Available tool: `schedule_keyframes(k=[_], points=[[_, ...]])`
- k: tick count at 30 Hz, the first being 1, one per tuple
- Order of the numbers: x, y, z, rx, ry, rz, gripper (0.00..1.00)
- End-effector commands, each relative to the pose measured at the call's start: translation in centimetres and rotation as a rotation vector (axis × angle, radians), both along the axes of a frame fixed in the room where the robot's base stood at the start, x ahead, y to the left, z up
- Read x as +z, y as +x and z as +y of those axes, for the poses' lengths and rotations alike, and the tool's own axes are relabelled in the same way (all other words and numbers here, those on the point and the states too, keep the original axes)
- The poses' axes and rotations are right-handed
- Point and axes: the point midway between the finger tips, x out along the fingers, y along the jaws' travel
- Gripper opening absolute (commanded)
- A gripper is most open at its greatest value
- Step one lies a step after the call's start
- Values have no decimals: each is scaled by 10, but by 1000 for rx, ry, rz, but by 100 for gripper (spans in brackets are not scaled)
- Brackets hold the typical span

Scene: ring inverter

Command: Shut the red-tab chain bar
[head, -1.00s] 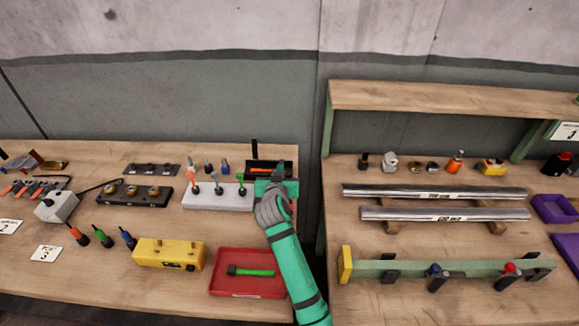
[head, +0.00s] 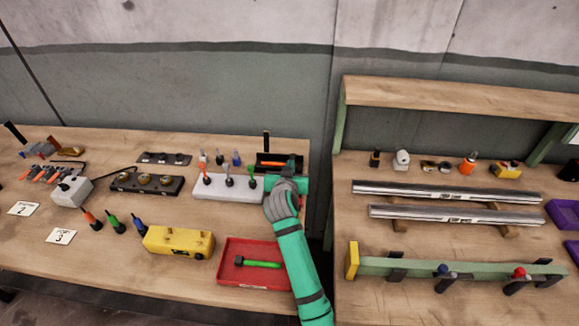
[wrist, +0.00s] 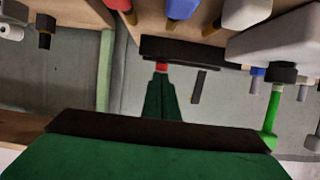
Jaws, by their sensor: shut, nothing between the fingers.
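A black holder (head: 262,158) with a thin orange-red bar (head: 272,163) across it stands at the back right corner of the left table. It appears to be the chain bar with the red tab; whether it is open is too small to tell. My gripper (head: 290,178) is directly in front of it and hides part of it. In the wrist view, which looks inverted, my green tapered fingers (wrist: 163,95) are shut together. A small red piece (wrist: 161,67) shows right at their tips, close under a dark bar (wrist: 182,50). I cannot tell whether they touch.
A grey block (head: 222,188) with coloured upright tools stands close left of my gripper. A red tray (head: 232,273) with a green-handled tool is nearer, below. A yellow box (head: 178,242) is farther left. A gap separates the right table (head: 420,235), which carries rails.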

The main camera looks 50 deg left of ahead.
Motion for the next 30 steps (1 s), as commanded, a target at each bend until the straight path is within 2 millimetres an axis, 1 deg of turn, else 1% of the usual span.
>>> schedule_keyframes(k=[11,14,18,30], points=[[16,1,0,1,5,-4,0],[27,1,0,1,6,-4,0],[49,2,-3,-4,4,-5,0],[65,-50,-48,-5,5,1,0]])
